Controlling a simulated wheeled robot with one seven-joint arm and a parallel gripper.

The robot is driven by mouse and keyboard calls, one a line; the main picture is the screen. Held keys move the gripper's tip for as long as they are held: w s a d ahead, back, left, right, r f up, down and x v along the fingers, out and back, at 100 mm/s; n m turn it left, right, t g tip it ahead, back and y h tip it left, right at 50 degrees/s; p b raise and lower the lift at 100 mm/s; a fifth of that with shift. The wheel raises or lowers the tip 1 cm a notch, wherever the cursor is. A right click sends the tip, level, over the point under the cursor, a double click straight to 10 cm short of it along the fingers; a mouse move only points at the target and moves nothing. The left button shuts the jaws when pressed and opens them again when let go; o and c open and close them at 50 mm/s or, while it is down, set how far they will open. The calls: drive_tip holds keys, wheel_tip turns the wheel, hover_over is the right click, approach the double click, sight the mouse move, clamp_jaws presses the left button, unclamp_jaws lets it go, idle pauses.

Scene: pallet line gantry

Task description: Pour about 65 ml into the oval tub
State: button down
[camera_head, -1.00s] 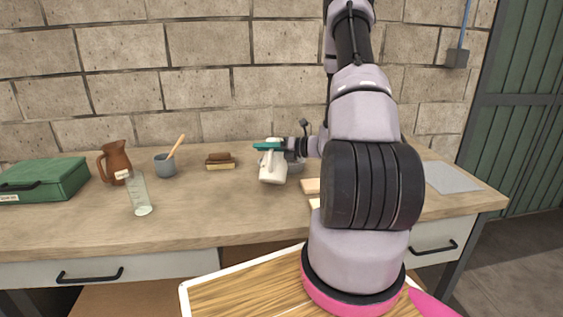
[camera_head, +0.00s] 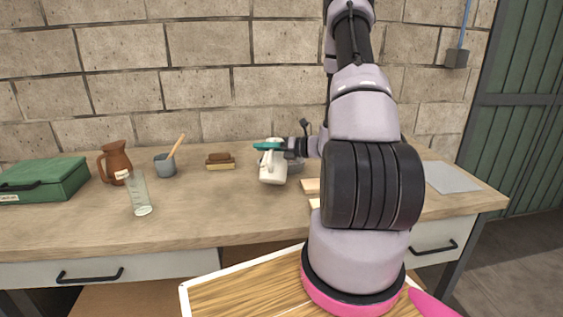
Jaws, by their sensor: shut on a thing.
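A white jug (camera_head: 271,172) is near the middle of the workbench, seen side-on and close to upright. My gripper (camera_head: 268,146), with teal fingers, is shut on the jug near its top. I cannot tell whether the jug touches the bench. No liquid stream shows, and the jug's contents are hidden. I cannot make out an oval tub for certain; my arm covers part of the bench to the right of the jug.
On the workbench (camera_head: 215,215) stand a green case (camera_head: 45,182), a brown pitcher (camera_head: 116,160), a clear glass cylinder (camera_head: 139,195), a grey cup (camera_head: 165,166) with a wooden tool, and a brush (camera_head: 220,162). A grey sheet (camera_head: 452,177) lies at right. The front middle is clear.

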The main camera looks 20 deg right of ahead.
drive_tip(key=shift+s+a+f+n+t, duration=0.15)
drive_tip(key=shift+s+a+f+n, duration=0.1)
drive_tip(key=shift+s+a+n, duration=0.3)
drive_tip(key=shift+s+a+f+n+t, duration=0.15)
drive_tip(key=shift+s+a+f+n, duration=0.15)
drive_tip(key=shift+s+n, duration=0.3)
drive_tip(key=s+a+f+n+t, duration=0.1)
drive_tip(key=s+a+f+n, duration=0.1)
drive_tip(key=s+f+n, duration=0.1)
drive_tip(key=shift+s+a+f+n, duration=0.2)
drive_tip(key=shift+f+n, duration=0.5)
drive_tip(key=shift+n, duration=0.45)
drive_tip(key=shift+a+r, duration=0.1)
